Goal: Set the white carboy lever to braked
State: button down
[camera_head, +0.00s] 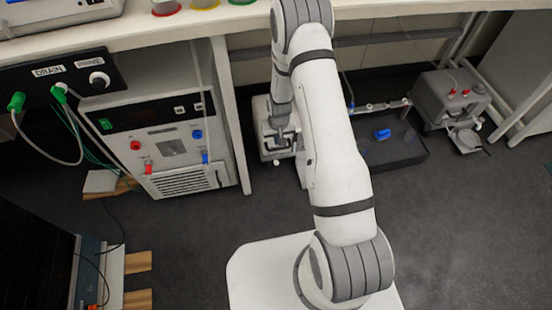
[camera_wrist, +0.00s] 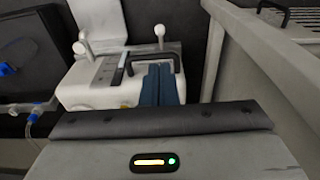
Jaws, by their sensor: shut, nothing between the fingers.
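The white carboy (camera_head: 266,148) stands on the floor beside the bench leg, partly hidden by my arm. In the wrist view, the white carboy (camera_wrist: 85,97) fills the upper left and middle, with a black handle (camera_wrist: 178,58) on top. A white round-ended knob or lever (camera_wrist: 159,33) stands upright at its far edge, and another white knobbed part (camera_wrist: 81,48) is at its left. I cannot tell which one is the brake lever or its setting. My gripper (camera_wrist: 160,72) is shut and empty, its dark blue fingers over the carboy top by the handle; contact is unclear.
A pale bench panel (camera_wrist: 222,60) rises close on the right in the wrist view. A dark tray (camera_head: 405,152) with a blue item (camera_head: 382,133) and a grey carboy (camera_head: 450,100) lie to the right. A white control unit (camera_head: 170,150) is left.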

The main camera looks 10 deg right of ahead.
aim_at(276, 162)
jog(key=shift+w+f, duration=0.2)
jog(key=shift+f, duration=1)
jog(key=f+b, duration=0.1)
jog(key=f, duration=0.3)
jog(key=w+f+b, duration=0.1)
jog(key=f+b, duration=0.1)
jog(key=f, duration=0.3)
jog(key=f+b, duration=0.1)
jog(key=f, duration=0.3)
jog(key=shift+w+f+b, duration=0.25)
jog(key=shift+f+b, duration=0.15)
jog(key=shift+a, duration=0.1)
